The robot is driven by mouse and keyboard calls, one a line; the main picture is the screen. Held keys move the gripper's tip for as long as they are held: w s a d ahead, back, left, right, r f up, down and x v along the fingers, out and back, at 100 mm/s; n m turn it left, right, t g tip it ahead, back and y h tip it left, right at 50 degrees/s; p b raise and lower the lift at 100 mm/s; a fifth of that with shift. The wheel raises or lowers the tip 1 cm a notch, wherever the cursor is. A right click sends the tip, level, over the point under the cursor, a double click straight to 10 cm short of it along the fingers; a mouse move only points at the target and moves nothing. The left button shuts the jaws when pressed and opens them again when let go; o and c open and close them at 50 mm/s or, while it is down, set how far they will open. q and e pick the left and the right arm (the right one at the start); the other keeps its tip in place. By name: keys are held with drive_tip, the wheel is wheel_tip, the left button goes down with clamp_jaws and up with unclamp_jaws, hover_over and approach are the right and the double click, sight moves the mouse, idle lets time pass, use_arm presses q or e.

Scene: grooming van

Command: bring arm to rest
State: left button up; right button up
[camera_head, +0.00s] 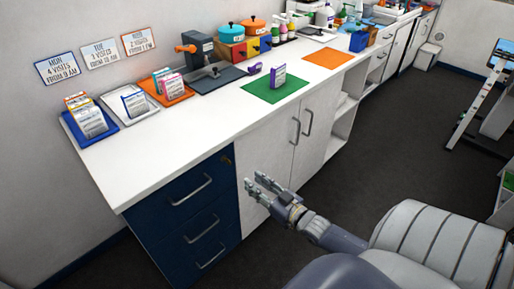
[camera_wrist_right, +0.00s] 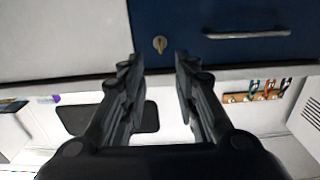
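My right gripper (camera_head: 262,187) is in front of the counter's cabinets in the head view, off to the side of the blue drawers and below the worktop edge. In the right wrist view its two fingers (camera_wrist_right: 158,75) are apart with nothing between them, so it is open and empty. The blue drawer front (camera_wrist_right: 245,28) with a key lock (camera_wrist_right: 160,44) shows beyond the fingertips. My left gripper is in neither view.
The white worktop (camera_head: 170,145) carries a blue tray (camera_head: 78,132), a white tray, an orange tray, a green mat (camera_head: 262,97) with a purple item, and an orange mat (camera_head: 327,58). White cabinet doors (camera_head: 290,130) are closed. Dark floor (camera_head: 420,130) is open at right.

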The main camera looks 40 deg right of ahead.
idle(0.5)
drive_tip(key=s+a+f+g+h, duration=0.15)
drive_tip(key=s+f+g, duration=0.4)
drive_tip(key=f, duration=0.95)
drive_tip(key=s+a+f+g, duration=0.25)
drive_tip(key=s+f, duration=0.65)
drive_tip(key=f, duration=0.6)
drive_tip(key=s+a+f+g, duration=0.3)
drive_tip(key=s+f, duration=0.1)
drive_tip(key=s, duration=0.4)
drive_tip(key=s+a+f+n+g, duration=0.1)
drive_tip(key=s+a+f+g, duration=0.2)
drive_tip(key=s, duration=0.6)
drive_tip(key=s+a+f+g, duration=0.3)
drive_tip(key=s+a+f, duration=0.2)
drive_tip(key=s+f, duration=0.2)
drive_tip(key=shift+s+f+n, duration=0.2)
drive_tip(key=shift+s+n, duration=0.1)
drive_tip(key=shift+s, duration=0.7)
